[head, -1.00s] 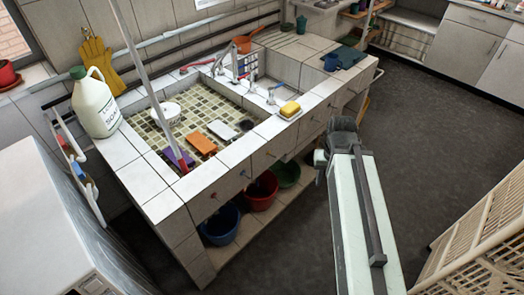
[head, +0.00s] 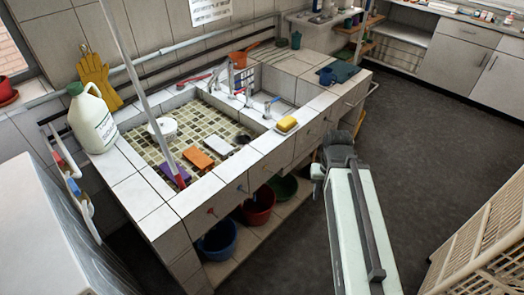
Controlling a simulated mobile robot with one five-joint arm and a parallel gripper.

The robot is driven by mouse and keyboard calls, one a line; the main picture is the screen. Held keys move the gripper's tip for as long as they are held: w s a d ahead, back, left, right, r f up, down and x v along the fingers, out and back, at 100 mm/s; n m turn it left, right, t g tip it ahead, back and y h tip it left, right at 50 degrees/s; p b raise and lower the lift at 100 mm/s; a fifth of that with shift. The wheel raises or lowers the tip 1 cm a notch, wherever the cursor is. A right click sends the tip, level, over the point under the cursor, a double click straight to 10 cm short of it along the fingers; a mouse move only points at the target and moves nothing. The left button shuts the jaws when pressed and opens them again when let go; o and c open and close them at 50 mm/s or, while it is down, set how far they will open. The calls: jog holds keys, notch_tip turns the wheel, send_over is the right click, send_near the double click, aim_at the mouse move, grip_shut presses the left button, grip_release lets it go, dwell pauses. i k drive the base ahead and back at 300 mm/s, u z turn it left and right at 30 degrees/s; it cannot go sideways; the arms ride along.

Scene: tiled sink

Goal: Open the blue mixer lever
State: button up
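A small mixer tap (head: 267,107) stands on the sink's divider, left of the yellow sponge. A small bluish part (head: 276,99) shows at its top; it is too small to tell its exact lever position. A taller tap (head: 241,90) stands behind it to the left. My arm reaches up from the lower right, and its dark end with my gripper (head: 337,150) is over the floor, right of the sink's front face. It is apart from the taps. The fingers cannot be made out.
The tiled sink (head: 150,210) holds an orange block (head: 198,159), white block (head: 217,145) and purple piece (head: 175,173). A yellow sponge (head: 287,124) lies on its rim. A soap jug (head: 92,122) stands at left, a slatted rack (head: 485,240) at right. The floor between is clear.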

aim_at(267, 104)
jog(key=k, duration=0.6)
jog(key=u, duration=0.55)
jog(key=i, duration=1.25)
jog(key=z, duration=0.35)
